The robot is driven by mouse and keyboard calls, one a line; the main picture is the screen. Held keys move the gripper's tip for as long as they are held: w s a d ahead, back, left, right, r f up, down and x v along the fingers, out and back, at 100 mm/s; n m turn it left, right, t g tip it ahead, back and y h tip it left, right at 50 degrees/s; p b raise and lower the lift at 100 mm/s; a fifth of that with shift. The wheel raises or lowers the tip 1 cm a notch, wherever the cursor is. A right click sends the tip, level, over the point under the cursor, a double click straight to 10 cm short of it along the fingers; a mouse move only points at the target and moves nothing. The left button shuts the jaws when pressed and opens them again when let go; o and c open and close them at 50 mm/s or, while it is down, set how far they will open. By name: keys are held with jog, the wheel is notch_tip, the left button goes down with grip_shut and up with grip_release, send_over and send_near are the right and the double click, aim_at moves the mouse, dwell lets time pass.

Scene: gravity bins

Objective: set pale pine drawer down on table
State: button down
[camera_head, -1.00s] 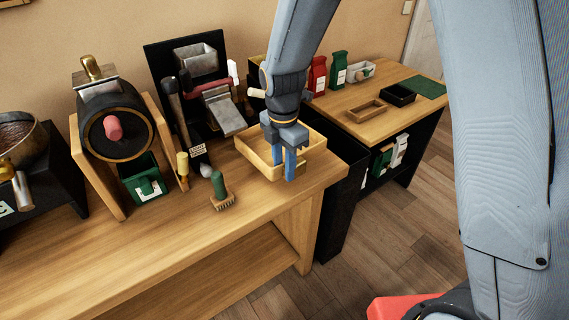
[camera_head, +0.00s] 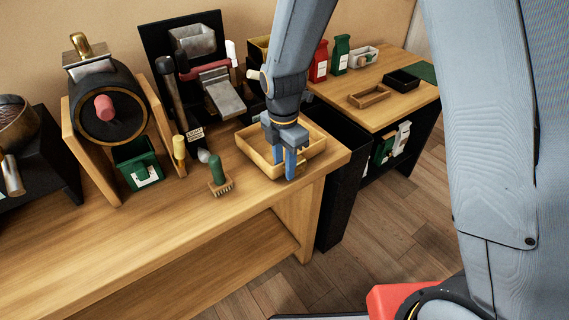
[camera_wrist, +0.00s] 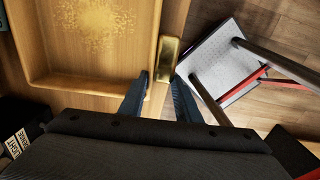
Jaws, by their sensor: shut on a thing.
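The pale pine drawer (camera_head: 252,157) is a shallow open tray at the right end of the wooden table (camera_head: 130,235) in the head view. It looks level and low over the tabletop; whether its underside touches the wood I cannot tell. In the wrist view its inside shows empty, with a pale mark on the floor, and its wall (camera_wrist: 151,35) carries a brass pull (camera_wrist: 168,55). My gripper (camera_head: 284,170) points down at the drawer's near side. Its blue fingers (camera_wrist: 160,78) are shut on the drawer at the pull.
A green-handled brush (camera_head: 219,177) stands left of the drawer, with a yellow-handled tool (camera_head: 180,150) beyond. A black-framed machine (camera_head: 190,75) stands behind. The table's right edge is close to the drawer. A second table (camera_head: 405,103) holds small trays and bags.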

jog(key=shift+f, duration=0.45)
dwell(0.3)
jog(key=c, duration=1.6)
grip_release()
jog(key=shift+o, duration=0.2)
jog(key=shift+s+d, duration=0.1)
jog(key=shift+s, duration=0.05)
jog(key=shift+r, duration=0.3)
jog(key=shift+r+p, duration=0.35)
jog(key=shift+p, duration=0.1)
jog(key=shift+w+a+r+p, duration=0.15)
jog(key=shift+r+p, duration=0.35)
jog(key=shift+r, duration=0.2)
jog(key=shift+w+a+r+p, duration=0.1)
jog(key=shift+r+p, duration=0.35)
jog(key=shift+r, duration=0.2)
jog(key=shift+w+r, duration=0.1)
jog(key=shift+r, duration=0.2)
jog(key=shift+o, duration=0.2)
jog(key=shift+w+a+r+p, duration=0.15)
jog(key=shift+r+p, duration=0.8)
jog(key=shift+r, duration=0.15)
